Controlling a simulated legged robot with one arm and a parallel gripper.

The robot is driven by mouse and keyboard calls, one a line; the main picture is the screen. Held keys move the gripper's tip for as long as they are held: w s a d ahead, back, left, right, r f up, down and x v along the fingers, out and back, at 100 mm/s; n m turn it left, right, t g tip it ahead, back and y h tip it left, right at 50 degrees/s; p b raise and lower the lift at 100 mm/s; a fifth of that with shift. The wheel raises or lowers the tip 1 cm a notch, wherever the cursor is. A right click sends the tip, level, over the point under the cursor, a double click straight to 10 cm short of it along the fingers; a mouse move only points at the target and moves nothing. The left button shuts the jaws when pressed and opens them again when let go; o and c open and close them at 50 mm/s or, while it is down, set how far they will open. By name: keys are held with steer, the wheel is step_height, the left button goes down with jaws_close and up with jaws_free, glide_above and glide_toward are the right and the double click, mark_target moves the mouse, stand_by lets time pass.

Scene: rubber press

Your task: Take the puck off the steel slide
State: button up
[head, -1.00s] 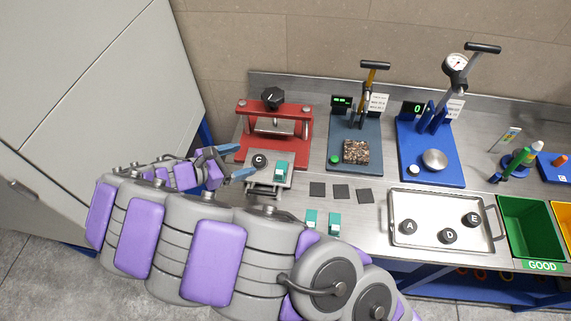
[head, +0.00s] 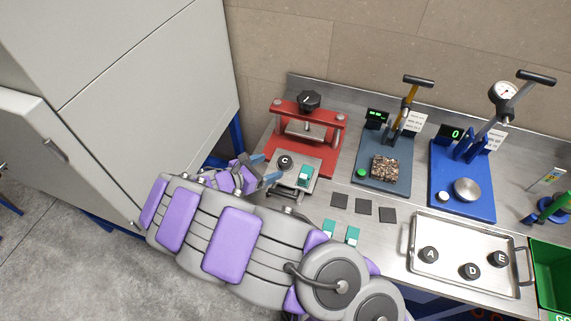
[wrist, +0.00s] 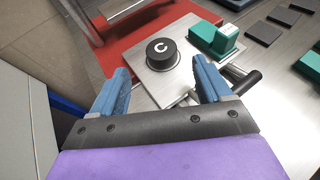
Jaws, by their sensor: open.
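The black puck marked C (head: 286,161) lies on the steel slide (head: 284,183) in front of the red press (head: 305,135). In the wrist view the puck (wrist: 162,54) sits flat on the slide (wrist: 168,84), with a green-and-white block (wrist: 216,38) to its right on the same plate. My gripper (head: 265,168) is open and empty at the left side of the slide. In the wrist view its two blue fingers (wrist: 161,84) are spread apart, and the puck lies beyond the tips, roughly between their lines. The fingers do not touch it.
A dark slide handle (wrist: 247,83) is close to my right finger in the wrist view. Dark square pads (head: 363,207) lie right of the slide. A steel tray (head: 455,282) holds pucks A, D and E. A grey cabinet (head: 130,80) stands at left.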

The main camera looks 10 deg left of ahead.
mark_target(282, 162)
steer(key=shift+w+a+f, duration=0.1)
steer(key=shift+w+f, duration=0.2)
steer(key=shift+w, duration=0.1)
steer(key=x, duration=0.2)
steer(key=b+x, duration=0.1)
steer(key=d+b+x, duration=0.1)
steer(key=x, duration=0.1)
steer(key=shift+d+r, duration=0.2)
steer(key=shift+d, duration=0.05)
steer(key=shift+a, duration=0.5)
steer(key=shift+c, duration=1.4)
steer(key=shift+d, duration=0.3)
steer(key=c, duration=0.8)
